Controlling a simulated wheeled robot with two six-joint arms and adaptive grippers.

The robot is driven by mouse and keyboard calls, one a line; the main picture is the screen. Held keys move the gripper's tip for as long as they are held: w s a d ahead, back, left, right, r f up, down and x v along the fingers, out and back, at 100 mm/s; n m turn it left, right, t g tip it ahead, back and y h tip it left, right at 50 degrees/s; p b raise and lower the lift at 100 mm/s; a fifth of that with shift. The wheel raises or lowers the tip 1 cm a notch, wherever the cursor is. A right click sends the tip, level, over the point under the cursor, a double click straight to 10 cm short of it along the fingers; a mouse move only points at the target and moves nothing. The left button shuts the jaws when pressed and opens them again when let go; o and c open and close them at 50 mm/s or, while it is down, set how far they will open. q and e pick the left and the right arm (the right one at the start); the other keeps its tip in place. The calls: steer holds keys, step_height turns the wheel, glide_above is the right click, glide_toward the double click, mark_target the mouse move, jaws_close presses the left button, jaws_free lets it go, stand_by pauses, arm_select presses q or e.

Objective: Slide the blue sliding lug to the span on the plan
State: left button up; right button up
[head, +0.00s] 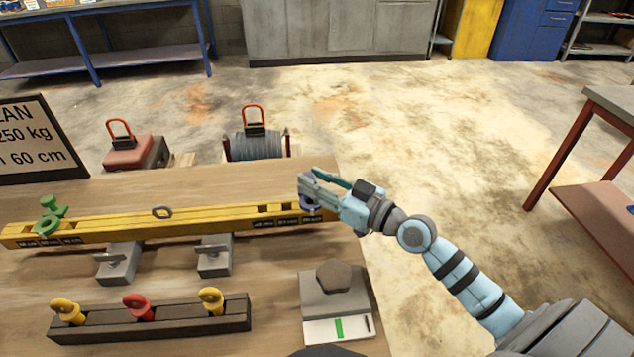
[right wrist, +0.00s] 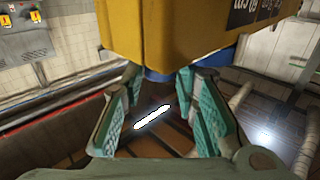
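A yellow spreader beam (head: 190,222) lies across the wooden table, with dark marked labels near both ends. The blue sliding lug (head: 308,204) is at the beam's right end, mostly hidden by my right gripper (head: 312,186). In the right wrist view, a blue part of the lug (right wrist: 163,76) shows under the yellow beam, just beyond my fingers. The right gripper is open, its green-padded fingers apart with a gap between them; I cannot tell whether they touch the lug. A green lug (head: 48,214) stands at the beam's left end. The plan board (head: 38,140) reads 250 kg and 60 cm. My left gripper is out of view.
Two grey supports (head: 118,266) stand under the beam. A dark rack (head: 150,321) holds yellow and red eyebolts in front. A grey block with a card (head: 338,328) lies at right. A red weight (head: 134,151) and a grey spool (head: 256,145) stand behind.

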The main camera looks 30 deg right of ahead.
steer(key=shift+o, duration=1)
steer(key=shift+r, duration=0.2)
step_height(320, 180, up, 10)
steer(key=shift+f, duration=0.2)
